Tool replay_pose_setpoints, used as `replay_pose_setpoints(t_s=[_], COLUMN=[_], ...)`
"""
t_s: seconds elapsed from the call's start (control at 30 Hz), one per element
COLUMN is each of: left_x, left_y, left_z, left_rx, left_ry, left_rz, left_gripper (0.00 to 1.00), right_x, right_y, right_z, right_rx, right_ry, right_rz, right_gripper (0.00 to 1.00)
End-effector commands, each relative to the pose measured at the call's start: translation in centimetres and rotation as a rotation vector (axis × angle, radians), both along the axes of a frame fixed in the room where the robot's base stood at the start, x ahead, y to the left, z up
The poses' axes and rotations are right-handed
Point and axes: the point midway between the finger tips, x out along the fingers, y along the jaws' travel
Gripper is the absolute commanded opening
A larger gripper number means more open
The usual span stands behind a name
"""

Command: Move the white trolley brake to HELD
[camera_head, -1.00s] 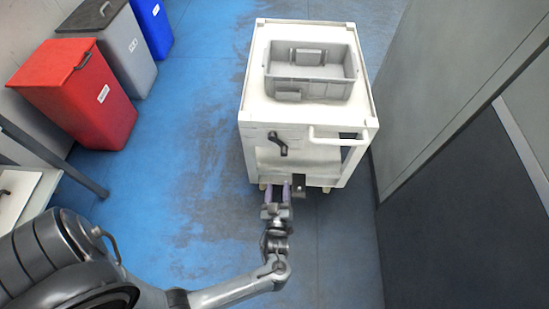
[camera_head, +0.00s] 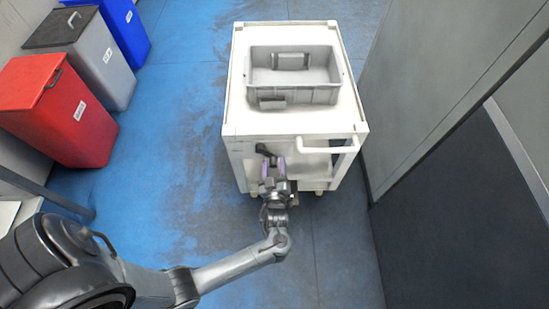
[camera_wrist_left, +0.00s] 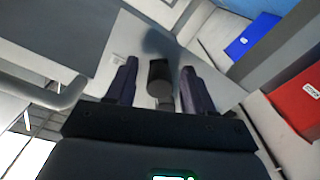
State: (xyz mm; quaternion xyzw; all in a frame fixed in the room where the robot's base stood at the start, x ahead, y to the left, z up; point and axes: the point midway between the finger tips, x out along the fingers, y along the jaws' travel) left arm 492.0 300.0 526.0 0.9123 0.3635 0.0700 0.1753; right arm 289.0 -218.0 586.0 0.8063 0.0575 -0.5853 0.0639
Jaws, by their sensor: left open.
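The white trolley (camera_head: 240,125) stands on the blue floor with its handle side facing me. Its black brake lever (camera_head: 262,149) is on the left of the near face, partly hidden behind my left gripper. My left gripper (camera_head: 272,170) is open at the near face, just below the lever's upper end. In the left wrist view, the dark lever (camera_wrist_left: 160,80) lies between the two open fingers of the left gripper (camera_wrist_left: 158,85); I cannot tell whether they touch it. No HELD marking can be read. My right gripper is not in view.
A grey crate (camera_head: 325,97) sits on the trolley top. The trolley's white handle (camera_head: 330,150) sticks out right of the gripper. Red (camera_head: 75,125), grey (camera_head: 103,62) and blue (camera_head: 125,28) bins stand at the left. A grey wall (camera_head: 440,70) is close on the right.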

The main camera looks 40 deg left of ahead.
Motion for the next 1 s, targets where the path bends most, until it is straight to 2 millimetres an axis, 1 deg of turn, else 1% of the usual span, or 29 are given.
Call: replay_pose_setpoints(t_s=[0.43,0.77,0.8,1.0], left_x=[0.18,0.18,0.19,0.21], left_y=[0.27,0.27,0.27,0.29], left_z=[0.01,0.01,0.03,0.07], left_rx=[0.0,0.0,0.0,0.001], left_ry=[0.0,0.0,0.0,-0.001], left_rz=[0.001,0.001,0.001,0.002], left_gripper=[0.53,0.02,0.0,0.0], right_x=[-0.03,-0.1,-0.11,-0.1], right_y=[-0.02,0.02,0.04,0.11], right_z=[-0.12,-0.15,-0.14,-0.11], right_rx=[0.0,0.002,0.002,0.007], right_ry=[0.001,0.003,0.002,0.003], right_rz=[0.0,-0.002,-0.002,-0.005], right_gripper=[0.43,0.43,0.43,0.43])
